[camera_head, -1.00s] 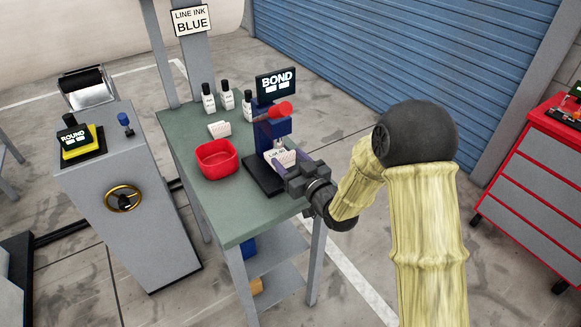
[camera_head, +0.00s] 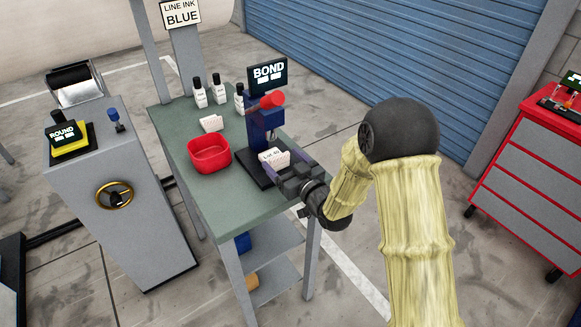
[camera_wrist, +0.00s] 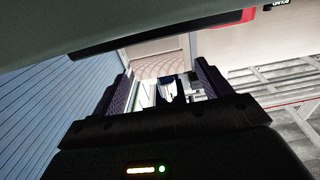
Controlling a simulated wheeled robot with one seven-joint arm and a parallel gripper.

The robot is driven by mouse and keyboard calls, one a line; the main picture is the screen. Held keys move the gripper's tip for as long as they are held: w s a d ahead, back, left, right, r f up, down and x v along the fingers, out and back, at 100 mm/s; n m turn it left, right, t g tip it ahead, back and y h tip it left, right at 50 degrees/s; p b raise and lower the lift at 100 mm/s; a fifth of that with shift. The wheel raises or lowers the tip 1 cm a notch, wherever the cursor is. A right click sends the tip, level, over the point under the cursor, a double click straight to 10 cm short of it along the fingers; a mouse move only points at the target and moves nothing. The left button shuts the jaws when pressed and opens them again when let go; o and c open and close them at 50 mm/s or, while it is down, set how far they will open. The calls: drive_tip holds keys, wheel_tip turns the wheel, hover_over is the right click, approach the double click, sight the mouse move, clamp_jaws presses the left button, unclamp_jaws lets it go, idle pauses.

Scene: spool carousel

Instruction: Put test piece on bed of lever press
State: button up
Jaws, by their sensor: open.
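A white, lettered piece (camera_head: 273,157), which looks like the test piece, sits low at the front of the lever press (camera_head: 264,128), apparently on its bed. The press has a blue body, red knob and black base (camera_head: 249,165). My gripper (camera_head: 284,170) is open, just in front of the piece, at its lower right. Whether a finger still touches the piece cannot be told. In the wrist view, my gripper's two dark fingers (camera_wrist: 167,90) stand apart, with a small dark and white shape between them that I cannot make out clearly.
A red bowl (camera_head: 209,154) stands left of the press on the green table (camera_head: 222,195). A small white card (camera_head: 211,123) and several white bottles (camera_head: 218,88) stand behind. The BOND screen (camera_head: 268,75) rises behind the press. A grey machine (camera_head: 122,185) stands left; a red cabinet (camera_head: 535,160) right.

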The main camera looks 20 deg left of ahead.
drive_tip(key=b+v, duration=0.2)
drive_tip(key=v, duration=1)
idle(0.5)
drive_tip(key=w+d+f+m+g+h, duration=0.1)
drive_tip(key=d+f+m+h, duration=0.1)
drive_tip(key=d+h, duration=0.4)
drive_tip(key=d+f+m+g+h, duration=0.1)
drive_tip(key=d+f+m+h, duration=0.2)
drive_tip(key=d, duration=0.6)
drive_tip(key=s+d+r+m+g+h, duration=0.2)
drive_tip(key=s+d+m+g+h, duration=0.2)
drive_tip(key=s, duration=0.9)
drive_tip(key=d+m+g, duration=0.1)
drive_tip(key=d+g, duration=0.2)
drive_tip(key=d, duration=0.2)
drive_tip(key=shift+s+d+h, duration=0.25)
drive_tip(key=shift+s+h, duration=0.05)
drive_tip(key=shift+h, duration=0.1)
